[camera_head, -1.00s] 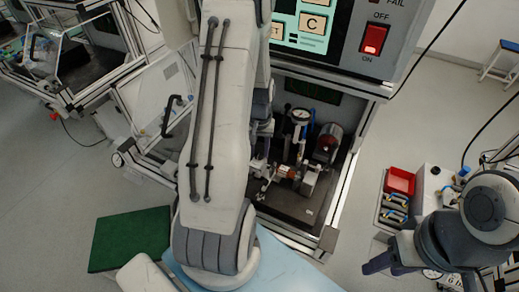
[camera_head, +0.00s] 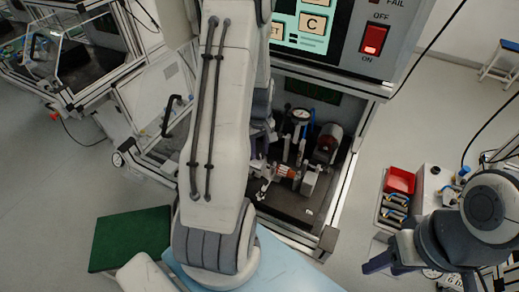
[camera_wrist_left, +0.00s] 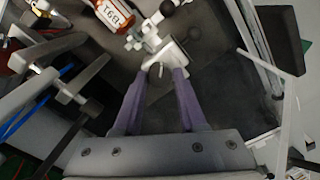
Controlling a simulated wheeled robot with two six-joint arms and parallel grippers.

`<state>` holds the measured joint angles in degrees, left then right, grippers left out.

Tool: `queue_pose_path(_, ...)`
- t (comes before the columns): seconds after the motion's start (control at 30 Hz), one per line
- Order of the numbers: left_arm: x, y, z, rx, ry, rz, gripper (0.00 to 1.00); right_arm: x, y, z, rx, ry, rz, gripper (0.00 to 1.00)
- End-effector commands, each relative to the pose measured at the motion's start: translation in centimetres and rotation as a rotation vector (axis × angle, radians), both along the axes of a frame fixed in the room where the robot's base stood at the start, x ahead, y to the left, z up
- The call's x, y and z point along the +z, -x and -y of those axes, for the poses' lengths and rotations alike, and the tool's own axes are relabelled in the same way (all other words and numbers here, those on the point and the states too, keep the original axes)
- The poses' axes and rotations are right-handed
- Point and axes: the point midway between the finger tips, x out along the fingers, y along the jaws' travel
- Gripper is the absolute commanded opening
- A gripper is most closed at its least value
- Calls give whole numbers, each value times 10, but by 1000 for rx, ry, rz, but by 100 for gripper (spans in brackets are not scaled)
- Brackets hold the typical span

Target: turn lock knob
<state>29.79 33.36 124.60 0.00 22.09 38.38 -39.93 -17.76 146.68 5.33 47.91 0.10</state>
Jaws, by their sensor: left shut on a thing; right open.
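The lock knob (camera_wrist_left: 157,71) is a small grey part on a pale metal holder (camera_wrist_left: 172,52) in the left wrist view. My left gripper (camera_wrist_left: 160,74) has its two purple fingers on either side of the knob and is shut on it. The fingertips hide part of the knob. In the head view my left arm covers the left gripper and the knob, inside the open test bay. My right gripper (camera_head: 380,264) is open and empty at the lower right, away from the bay.
An orange-red labelled cylinder (camera_wrist_left: 115,14) lies beside the holder; it also shows in the head view (camera_head: 286,171). A dial gauge (camera_head: 300,115) and a dark red round part (camera_head: 328,142) stand close by. A red bin (camera_head: 399,180) is at right.

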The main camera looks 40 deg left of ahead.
Motion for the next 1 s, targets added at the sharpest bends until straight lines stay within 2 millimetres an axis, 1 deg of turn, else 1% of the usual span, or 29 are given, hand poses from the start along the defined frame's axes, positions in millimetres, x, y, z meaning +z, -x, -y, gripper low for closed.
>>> queue_pose_path(0.47,1,-2,-1,11,-3,6,0,0,0,0,0,0,0,50)
queue_pose_path(0.5,1,-2,-1,11,-3,6,56,0,0,0,0,0,0,50)
queue_pose_path(0.53,1,-2,-1,11,-3,6,67,0,0,0,0,0,0,50)
queue_pose_path(0.57,1,-2,-1,11,-3,4,70,0,0,0,0,0,0,50)
queue_pose_path(0.87,1,-1,0,11,-1,3,70,0,0,0,0,0,0,50)
queue_pose_path(0.97,7,-1,-1,11,-3,4,70,-2,0,0,0,0,0,50)
queue_pose_path(1.0,12,-2,-1,11,-3,6,70,-2,0,0,0,0,0,50)
